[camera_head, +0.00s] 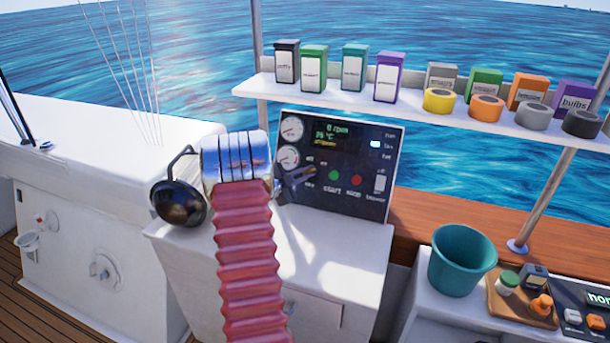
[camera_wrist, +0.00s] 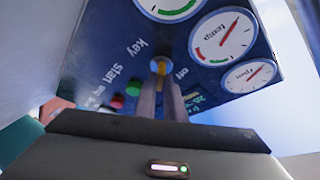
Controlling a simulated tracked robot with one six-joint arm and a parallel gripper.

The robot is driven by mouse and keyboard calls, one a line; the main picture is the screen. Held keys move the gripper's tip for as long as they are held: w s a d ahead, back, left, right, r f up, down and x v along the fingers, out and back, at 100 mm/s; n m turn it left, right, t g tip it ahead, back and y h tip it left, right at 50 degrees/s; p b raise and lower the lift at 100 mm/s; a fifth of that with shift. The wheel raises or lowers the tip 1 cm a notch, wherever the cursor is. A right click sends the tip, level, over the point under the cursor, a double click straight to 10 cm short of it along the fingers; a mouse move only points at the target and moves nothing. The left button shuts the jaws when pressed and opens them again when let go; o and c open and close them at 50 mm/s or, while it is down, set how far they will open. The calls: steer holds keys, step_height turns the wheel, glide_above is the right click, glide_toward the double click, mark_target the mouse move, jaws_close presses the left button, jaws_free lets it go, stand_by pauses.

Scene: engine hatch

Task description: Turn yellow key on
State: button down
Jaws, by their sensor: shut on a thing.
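The yellow key (camera_wrist: 158,69) sits in a round lock on the dark control panel (camera_head: 345,200), beside the words "key" and "off" in the wrist view. My gripper (camera_head: 304,177) reaches the panel's left part, below the gauges. In the wrist view my gripper (camera_wrist: 163,86) has its two fingers close together on the key, seen from behind. The fingers hide most of the key, and its exact angle is hard to tell. In the head view my gripper hides the key.
Green start (camera_head: 334,175) and red stop (camera_head: 357,181) buttons sit right of my gripper. Round gauges (camera_head: 291,129) are above it. A shelf (camera_head: 400,107) with boxes and tape rolls hangs behind. A teal bucket (camera_head: 462,262) stands on the right counter.

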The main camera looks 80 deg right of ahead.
steer(key=shift+a+f+m+y, duration=0.1)
steer(key=shift+m+y, duration=0.2)
steer(key=shift+m, duration=0.3)
steer(key=c, duration=1.8)
jaws_free()
steer(key=shift+c, duration=0.2)
steer(key=shift+r, duration=0.2)
step_height(320, 180, up, 10)
steer(key=shift+f, duration=0.15)
